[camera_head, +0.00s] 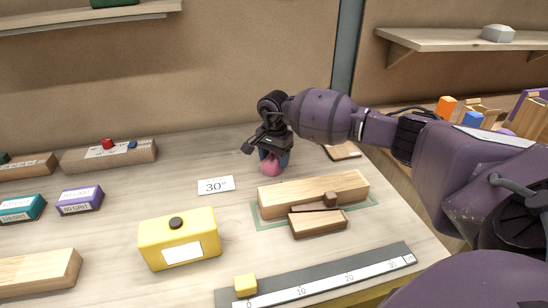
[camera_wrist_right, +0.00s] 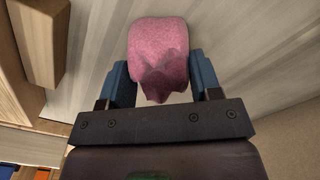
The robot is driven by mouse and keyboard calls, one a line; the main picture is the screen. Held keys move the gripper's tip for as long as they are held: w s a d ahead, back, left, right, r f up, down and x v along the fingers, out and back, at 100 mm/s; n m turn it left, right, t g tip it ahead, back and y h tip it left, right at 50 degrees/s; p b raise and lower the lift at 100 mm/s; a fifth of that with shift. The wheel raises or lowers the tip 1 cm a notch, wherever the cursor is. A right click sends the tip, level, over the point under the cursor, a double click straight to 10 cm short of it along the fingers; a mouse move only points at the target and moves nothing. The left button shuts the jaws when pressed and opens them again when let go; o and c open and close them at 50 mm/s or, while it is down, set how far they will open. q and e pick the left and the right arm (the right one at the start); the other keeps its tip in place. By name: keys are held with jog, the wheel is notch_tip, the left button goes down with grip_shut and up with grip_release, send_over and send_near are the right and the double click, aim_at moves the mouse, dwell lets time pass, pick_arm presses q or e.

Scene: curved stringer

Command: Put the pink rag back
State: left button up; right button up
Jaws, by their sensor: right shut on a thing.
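The pink rag (camera_head: 271,163) is a small rounded bundle, partly hidden by my right gripper in the head view. My right gripper (camera_head: 273,158) is shut on it, pointing down at the back of the workbench. In the right wrist view the rag (camera_wrist_right: 158,55) sits between the two blue fingers of my right gripper (camera_wrist_right: 160,80). I cannot tell whether the rag touches the bench. My left gripper is not in view.
On the workbench (camera_head: 120,216), a wooden block (camera_head: 312,193) with a smaller wood piece lies in front of the gripper. A "30°" card (camera_head: 216,186), a yellow box (camera_head: 180,240), and a ruler strip (camera_head: 325,281) lie nearby. A wall shelf (camera_head: 460,39) is upper right.

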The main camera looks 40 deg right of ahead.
aim_at(274, 155)
jog(key=o, duration=0.8)
jog(key=shift+f, duration=0.1)
jog(key=shift+o, duration=0.2)
jog(key=shift+r, duration=0.35)
notch_tip(274, 155, up, 12)
jog(key=p, duration=0.1)
jog(key=shift+f, duration=0.15)
